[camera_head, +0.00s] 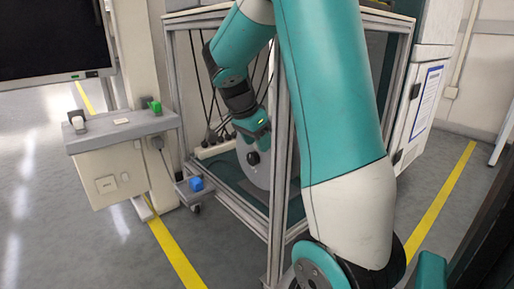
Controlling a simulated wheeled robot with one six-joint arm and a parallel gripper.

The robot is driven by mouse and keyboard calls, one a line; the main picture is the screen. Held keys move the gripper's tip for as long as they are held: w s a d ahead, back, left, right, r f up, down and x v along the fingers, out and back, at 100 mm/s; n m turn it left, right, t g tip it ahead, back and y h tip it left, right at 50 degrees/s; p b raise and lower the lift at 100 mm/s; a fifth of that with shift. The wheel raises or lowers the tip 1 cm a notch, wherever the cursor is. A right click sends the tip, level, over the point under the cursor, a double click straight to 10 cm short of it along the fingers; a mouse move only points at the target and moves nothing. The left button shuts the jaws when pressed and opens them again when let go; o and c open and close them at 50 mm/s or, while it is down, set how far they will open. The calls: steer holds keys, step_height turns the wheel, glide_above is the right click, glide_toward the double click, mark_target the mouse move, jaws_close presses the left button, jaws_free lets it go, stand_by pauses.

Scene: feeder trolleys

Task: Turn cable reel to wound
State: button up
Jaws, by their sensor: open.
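The cable reel (256,176) is a light grey disc standing upright inside an aluminium-framed trolley (281,150). A dark round knob (253,158) shows on its face. My gripper (250,138) is at the end of my teal arm, inside the frame at the upper part of the reel, just above the knob. It is open, and its fingertips are small and hard to make out. I cannot tell whether they touch the reel or the knob. A frame post hides the reel's right part.
Black cables (206,90) hang behind my wrist, above a white socket strip (214,150). A grey box stand (125,165) with a green block (155,107) is left; a blue block (196,184) sits on a small shelf. A white cabinet (413,125) stands right.

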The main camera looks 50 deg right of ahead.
steer(key=shift+f, duration=0.1)
jaws_close()
steer(key=t+b, duration=0.1)
steer(key=s+f+t+b, duration=0.1)
steer(key=b, duration=0.1)
steer(key=s+t+h+b, duration=0.1)
steer(key=b, duration=0.1)
steer(key=shift+a+f+m, duration=0.2)
steer(key=shift+f+m, duration=0.05)
steer(key=shift+m, duration=0.05)
jaws_free()
steer(key=shift+r, duration=0.1)
